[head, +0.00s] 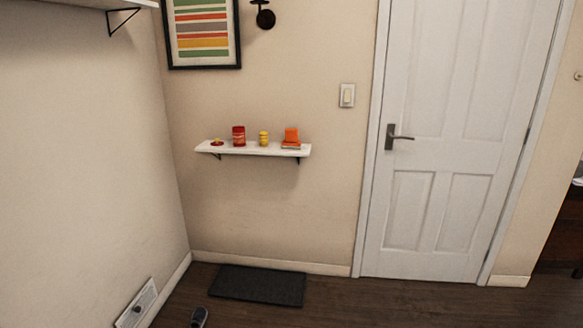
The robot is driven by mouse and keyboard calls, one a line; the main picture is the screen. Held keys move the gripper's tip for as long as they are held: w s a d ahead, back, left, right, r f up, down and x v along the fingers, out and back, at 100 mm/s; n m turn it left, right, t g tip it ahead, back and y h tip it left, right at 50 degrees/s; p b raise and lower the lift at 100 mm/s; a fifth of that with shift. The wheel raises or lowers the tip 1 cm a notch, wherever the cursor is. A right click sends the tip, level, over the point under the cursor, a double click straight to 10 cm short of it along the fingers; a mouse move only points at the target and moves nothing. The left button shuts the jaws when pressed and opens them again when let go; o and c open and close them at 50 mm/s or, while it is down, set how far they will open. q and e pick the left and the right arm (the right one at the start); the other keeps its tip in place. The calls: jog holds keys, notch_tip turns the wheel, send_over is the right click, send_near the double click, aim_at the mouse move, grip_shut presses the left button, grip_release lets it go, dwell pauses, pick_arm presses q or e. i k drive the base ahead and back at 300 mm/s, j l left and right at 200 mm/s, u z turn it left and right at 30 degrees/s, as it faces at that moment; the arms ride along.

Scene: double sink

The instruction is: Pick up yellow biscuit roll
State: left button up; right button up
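A small yellow cylinder (263,138), which looks like the yellow biscuit roll, stands upright on a white wall shelf (215,150). It is between a red can (239,136) on its left and an orange object (291,134) on its right, with gaps on both sides. The shelf is some distance off, across the floor. I see neither of my grippers in the head view.
A small red and yellow item (217,142) sits at the shelf's left end. A dark mat (257,285) lies below the shelf. A closed white door (440,220) stands right. Wooden floor (345,303) is open in front.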

aim_at(264, 135)
jog(key=i+l+u, duration=0.15)
jog(key=i, duration=1.05)
